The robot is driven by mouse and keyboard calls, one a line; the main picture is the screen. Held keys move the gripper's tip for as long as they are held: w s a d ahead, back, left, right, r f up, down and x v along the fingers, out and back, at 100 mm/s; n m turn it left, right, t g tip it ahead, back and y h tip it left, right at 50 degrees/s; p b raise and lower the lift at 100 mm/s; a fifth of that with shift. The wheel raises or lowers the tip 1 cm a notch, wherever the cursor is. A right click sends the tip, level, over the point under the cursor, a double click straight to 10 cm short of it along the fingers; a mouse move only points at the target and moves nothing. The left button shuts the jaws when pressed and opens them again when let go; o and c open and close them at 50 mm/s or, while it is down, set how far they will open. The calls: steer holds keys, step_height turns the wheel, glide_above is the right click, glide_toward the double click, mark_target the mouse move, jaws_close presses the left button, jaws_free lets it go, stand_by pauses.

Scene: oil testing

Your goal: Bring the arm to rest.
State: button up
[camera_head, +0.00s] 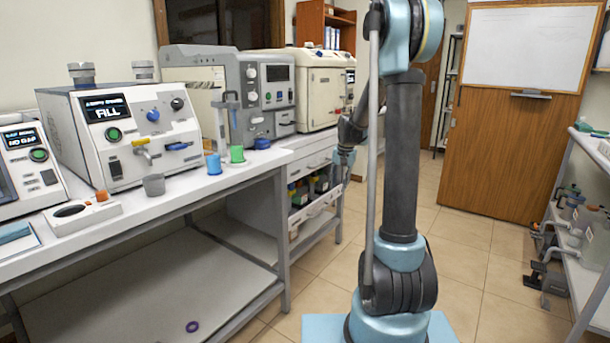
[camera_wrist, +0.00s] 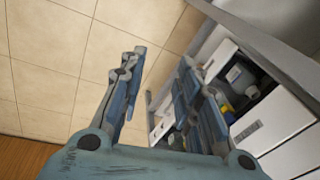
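My arm (camera_head: 403,150) stands upright in the middle of the head view, bent at the top. Its far end hangs down behind the upright link, so part of it is hidden there. My gripper (camera_head: 344,160) shows small and dark beside the bench's far end, pointing down. In the wrist view my gripper (camera_wrist: 162,60) has its two fingers spread apart with nothing between them. Floor tiles show between and beyond the fingers.
A white bench (camera_head: 235,175) with testing machines, a blue cup (camera_head: 214,164) and a green cup (camera_head: 237,154) runs along the left. A shelf (camera_head: 590,230) stands at the right. The tiled floor (camera_head: 480,235) between is clear.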

steer(key=s+d+r+n, duration=0.1)
steer(key=s+d+r, duration=0.15)
steer(key=s, duration=0.85)
steer(key=s+d+r+n, duration=0.1)
steer(key=s+r, duration=0.2)
steer(key=s, duration=0.8)
steer(key=s+f+n, duration=0.1)
steer(key=s+f, duration=0.1)
steer(key=s, duration=0.4)
steer(key=s+d+f, duration=0.1)
steer(key=s+f, duration=0.2)
steer(key=s, duration=0.3)
steer(key=s+f+n+h, duration=0.1)
steer(key=s+f, duration=0.2)
steer(key=s, duration=0.4)
steer(key=shift+d+f+n+t, duration=0.25)
steer(key=shift+d+n+t, duration=0.05)
